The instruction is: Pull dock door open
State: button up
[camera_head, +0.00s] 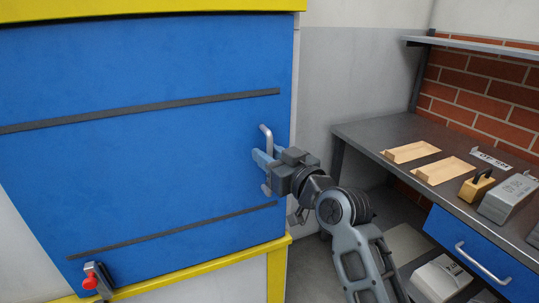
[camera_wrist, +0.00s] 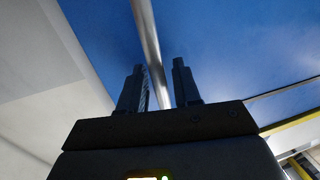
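The dock door (camera_head: 140,150) is a large blue panel with two dark horizontal strips, set in a yellow frame, and it looks closed. A silver bar handle (camera_head: 266,136) stands upright near its right edge. My gripper (camera_head: 262,160) is at the handle, with its fingers pointing at the door. In the wrist view, the handle bar (camera_wrist: 148,45) passes between the two fingers (camera_wrist: 160,84) of my gripper. The bar is close to the left finger, and a gap shows between it and the right finger. The middle of the handle is partly hidden by my gripper in the head view.
A red-knobbed latch (camera_head: 93,281) sits at the door's lower left. A grey wall (camera_head: 345,90) stands between door and bench.

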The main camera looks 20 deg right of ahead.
aim_at(187, 162)
grip_shut()
dwell(0.3)
jog(key=a+p, duration=0.4)
jog(key=a, duration=1.1)
jog(key=shift+a, duration=0.35)
jog(key=a+b, duration=1.4)
jog(key=a, duration=0.9)
jog(key=shift+a+f, duration=0.15)
jog(key=shift+a, duration=0.8)
jog(key=shift+o, duration=0.6)
grip_release()
